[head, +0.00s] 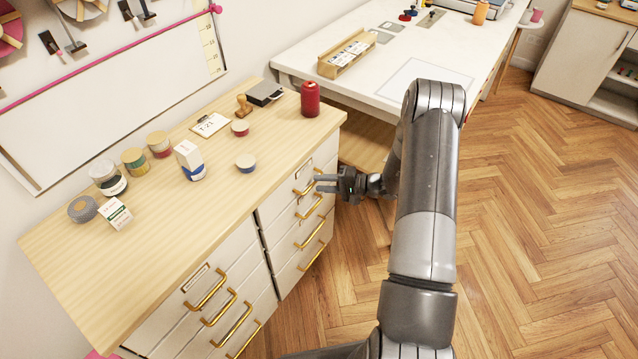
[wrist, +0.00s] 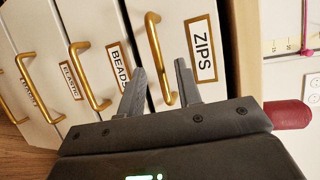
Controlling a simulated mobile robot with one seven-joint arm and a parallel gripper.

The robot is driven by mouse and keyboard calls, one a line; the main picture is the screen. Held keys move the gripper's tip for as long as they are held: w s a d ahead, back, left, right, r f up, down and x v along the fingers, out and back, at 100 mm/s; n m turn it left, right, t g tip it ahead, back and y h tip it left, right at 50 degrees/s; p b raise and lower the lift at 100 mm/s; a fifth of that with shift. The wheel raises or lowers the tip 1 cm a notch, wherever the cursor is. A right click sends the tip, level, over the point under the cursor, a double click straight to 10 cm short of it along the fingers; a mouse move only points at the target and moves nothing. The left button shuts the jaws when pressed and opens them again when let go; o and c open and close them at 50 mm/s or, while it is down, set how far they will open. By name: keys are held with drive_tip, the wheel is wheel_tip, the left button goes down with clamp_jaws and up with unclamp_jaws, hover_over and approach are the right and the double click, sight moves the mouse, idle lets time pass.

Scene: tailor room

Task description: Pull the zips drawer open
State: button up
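The fingers are spread, one on each side of the bar, with a visible gap. I cannot tell whether a fingertip touches it. In the head view my gripper (head: 317,183) is at the top right drawer handle (head: 303,188).
The beads drawer (wrist: 110,30) and elastic drawer (wrist: 55,45) sit below it, with similar brass handles. A red canister (head: 310,99) stands on the wooden cabinet top (head: 270,150) near its right corner. A white table (head: 350,95) stands behind. Open wood floor (head: 540,220) lies to the right.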

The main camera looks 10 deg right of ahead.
drive_tip(key=shift+x, duration=0.75)
drive_tip(key=shift+c, duration=0.4)
clamp_jaws()
